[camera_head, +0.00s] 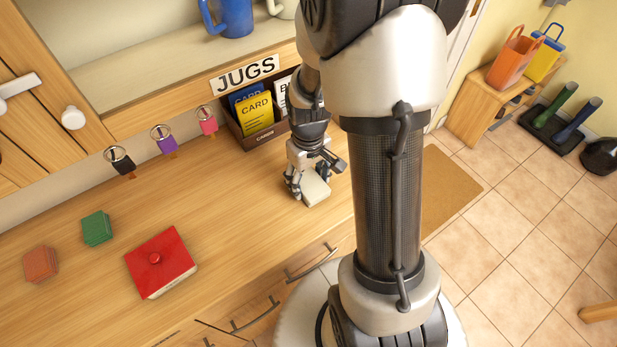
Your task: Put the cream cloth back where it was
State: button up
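My gripper (313,177) is over the right part of the wooden counter, pointing down. Its fingers are on either side of a small cream folded block, which looks like the cream cloth (317,190), and appear closed on it. The cloth is at or just above the counter top; I cannot tell whether it touches. A green folded cloth (97,228) and an orange-brown folded cloth (40,263) lie apart on the left of the counter.
A card box (257,120) stands just behind my gripper, under the JUGS sign (245,74). The counter between the red box and my gripper is clear.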

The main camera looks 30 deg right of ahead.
jog(key=shift+o, duration=1.3)
jog(key=shift+r, duration=0.1)
notch_tip(320, 180, up, 12)
jog(key=p, duration=0.4)
notch_tip(320, 180, up, 11)
jog(key=t, duration=0.2)
send_over(309, 181)
jog(key=s+a, duration=0.5)
jog(key=a, duration=0.1)
jog(key=s+a+r+t, duration=0.2)
jog(key=s+a+r, duration=0.2)
jog(key=s, duration=0.4)
jog(key=shift+s+a+r+t, duration=0.2)
jog(key=shift+a+r+t, duration=0.1)
jog(key=shift+a+r, duration=0.05)
